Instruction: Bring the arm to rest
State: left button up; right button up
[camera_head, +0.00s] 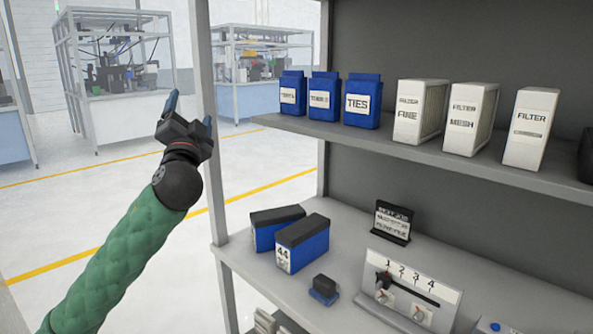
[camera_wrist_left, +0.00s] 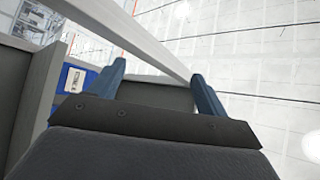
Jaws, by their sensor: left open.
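My left arm (camera_head: 125,245), in a green quilted sleeve, reaches up from the bottom left in the head view. Its left gripper (camera_head: 190,110) is raised in front of the shelf's left upright post, with the blue fingers pointing up and apart. Nothing shows between them. In the left wrist view the fingers of the left gripper (camera_wrist_left: 158,75) also stand apart, and the grey post crosses behind them. I cannot tell how far the gripper is from the post. My right gripper is in neither view.
The upper shelf (camera_head: 390,150) holds blue boxes (camera_head: 361,102) and white filter boxes (camera_head: 471,120). Below, two dark-lidded blue boxes (camera_head: 302,243) and a numbered knob panel (camera_head: 408,290) stand on the lower shelf (camera_head: 345,265). Open floor (camera_head: 60,215) lies left of the rack.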

pick_arm(q)
jog(key=s+d+f+n+g+h+p, duration=0.1)
jog(key=s+f+g, duration=0.3)
jog(key=f, duration=0.8)
jog(key=s+d+f+n+g+h+p, duration=0.1)
jog(key=s+d+f+n+g, duration=0.3)
jog(key=f, duration=0.9)
jog(key=s+a+f+m+g+h+p, duration=0.1)
jog(key=s+f+g, duration=0.3)
jog(key=f, duration=0.8)
jog(key=s+d+f+n+g+h+p, duration=0.1)
jog(key=s+f+g, duration=0.4)
jog(key=s+f, duration=0.7)
jog(key=s+d+f+n+g+p, duration=0.1)
jog(key=s+d+f+g+p, duration=0.2)
jog(key=s+f, duration=1)
jog(key=s+d+g, duration=0.1)
jog(key=s, duration=0.7)
jog(key=shift+s+f+n+g+h+p, duration=0.25)
jog(key=shift+s+n+g+h+p, duration=0.05)
jog(key=shift+n+g+h+p, duration=0.1)
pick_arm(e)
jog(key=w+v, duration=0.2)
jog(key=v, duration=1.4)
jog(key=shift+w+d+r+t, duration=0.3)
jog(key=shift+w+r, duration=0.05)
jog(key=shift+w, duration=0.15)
